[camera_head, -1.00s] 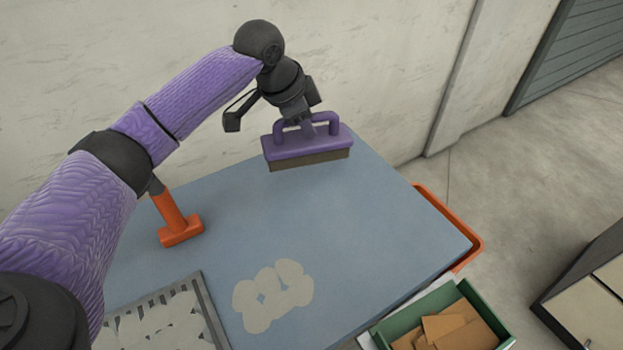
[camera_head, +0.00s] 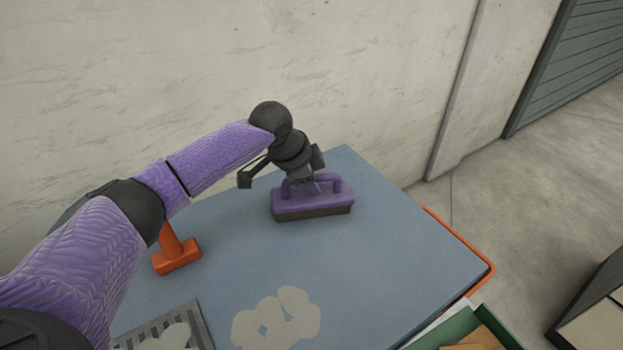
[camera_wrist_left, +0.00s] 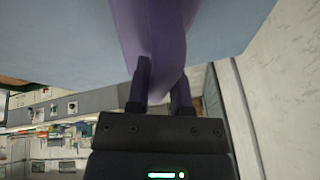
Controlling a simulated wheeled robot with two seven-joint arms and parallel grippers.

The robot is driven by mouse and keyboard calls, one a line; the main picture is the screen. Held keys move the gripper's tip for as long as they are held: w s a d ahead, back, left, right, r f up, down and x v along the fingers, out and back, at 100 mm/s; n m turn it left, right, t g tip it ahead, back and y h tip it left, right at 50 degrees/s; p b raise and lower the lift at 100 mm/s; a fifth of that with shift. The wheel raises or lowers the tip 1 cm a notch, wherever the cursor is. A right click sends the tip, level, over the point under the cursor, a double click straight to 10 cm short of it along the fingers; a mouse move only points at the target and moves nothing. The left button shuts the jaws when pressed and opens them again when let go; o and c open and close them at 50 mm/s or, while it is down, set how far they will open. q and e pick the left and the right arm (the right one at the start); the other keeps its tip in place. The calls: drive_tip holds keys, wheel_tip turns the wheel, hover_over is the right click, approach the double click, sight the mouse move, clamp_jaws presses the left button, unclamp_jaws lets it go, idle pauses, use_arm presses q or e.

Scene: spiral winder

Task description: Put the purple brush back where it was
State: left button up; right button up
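The purple brush (camera_head: 313,203) has a purple block with an arched handle and dark brown bristles facing down. It is at the back of the blue tabletop (camera_head: 390,230) in the head view, low at the surface; I cannot tell whether the bristles touch it. My left gripper (camera_head: 303,182) is above the brush, with its fingers at the handle. In the left wrist view the fingers (camera_wrist_left: 160,85) lie on both sides of the purple handle (camera_wrist_left: 165,50), closed on it. My right gripper is not in view.
An orange tool (camera_head: 177,255) stands on the table at the left, beside my left arm. A pale patch (camera_head: 276,318) lies near the front, next to a grey grate (camera_head: 200,325). A green box (camera_head: 465,330) is at the front right. A wall (camera_head: 200,80) stands behind the table.

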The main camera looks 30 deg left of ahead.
use_arm(q)
drive_tip(key=o, duration=0.4)
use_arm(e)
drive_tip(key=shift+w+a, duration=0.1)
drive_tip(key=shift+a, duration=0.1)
use_arm(q)
drive_tip(key=shift+r, duration=0.1)
drive_tip(key=p+v, duration=0.4)
drive_tip(key=v, duration=0.8)
drive_tip(key=shift+p, duration=0.3)
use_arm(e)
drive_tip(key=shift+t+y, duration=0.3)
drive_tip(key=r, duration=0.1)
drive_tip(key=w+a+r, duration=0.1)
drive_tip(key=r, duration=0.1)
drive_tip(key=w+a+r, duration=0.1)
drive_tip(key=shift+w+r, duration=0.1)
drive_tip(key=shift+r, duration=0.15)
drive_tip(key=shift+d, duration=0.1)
